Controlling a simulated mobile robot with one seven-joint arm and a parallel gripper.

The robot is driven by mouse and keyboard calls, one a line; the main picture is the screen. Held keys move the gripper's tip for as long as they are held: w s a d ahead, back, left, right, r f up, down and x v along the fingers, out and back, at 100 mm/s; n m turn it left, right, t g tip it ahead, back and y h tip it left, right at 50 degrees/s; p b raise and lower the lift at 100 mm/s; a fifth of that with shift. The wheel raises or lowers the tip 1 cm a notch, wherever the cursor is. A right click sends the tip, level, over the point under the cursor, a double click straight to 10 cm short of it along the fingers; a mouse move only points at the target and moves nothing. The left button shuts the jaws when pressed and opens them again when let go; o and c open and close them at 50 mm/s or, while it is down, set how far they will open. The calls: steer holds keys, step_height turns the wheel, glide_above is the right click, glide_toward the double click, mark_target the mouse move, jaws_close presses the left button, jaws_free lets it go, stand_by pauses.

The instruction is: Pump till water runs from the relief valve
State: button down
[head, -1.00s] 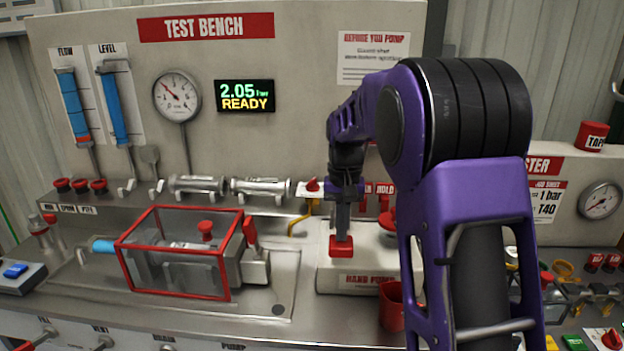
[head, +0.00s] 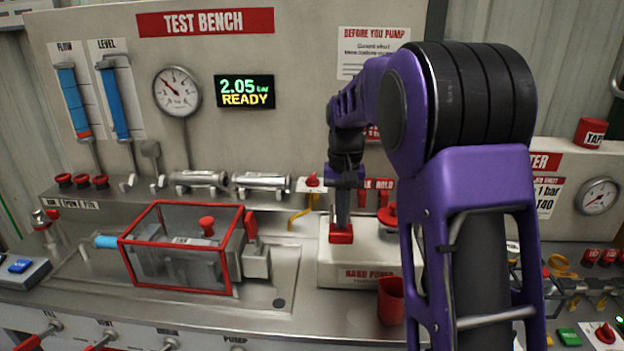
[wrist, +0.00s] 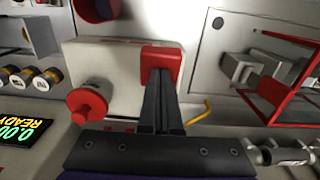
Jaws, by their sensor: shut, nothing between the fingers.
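My gripper (head: 341,224) is shut and empty, pointing down at the red block (head: 341,234) on top of the white hand pump (head: 355,272). In the wrist view, the shut fingers (wrist: 160,75) reach over the red block (wrist: 161,58); touching looks likely but is not certain. A valve assembly (head: 190,262) lies inside a clear guard with a red frame (head: 180,290). I cannot tell whether this is the relief valve. No running water shows. The bench display (head: 244,92) reads 2.05 bar, READY. The round gauge (head: 177,91) has its needle toward upper left.
A red cup (head: 390,300) stands at the pump's front right. A red knob (head: 388,215) is on the pump's right side. A yellow bent handle (head: 301,217) stands behind its left side. Two blue-filled tubes (head: 74,100) hang on the back panel.

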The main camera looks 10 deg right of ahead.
mark_target(341, 237)
steer(key=shift+f, duration=0.1)
steer(key=shift+f+b, duration=1.65)
steer(key=shift+f, duration=1.3)
steer(key=shift+r, duration=0.1)
step_height(341, 237, up, 3)
steer(key=p, duration=0.2)
steer(key=shift+p, duration=0.4)
steer(key=shift+r, duration=1.45)
steer(key=shift+f, duration=0.1)
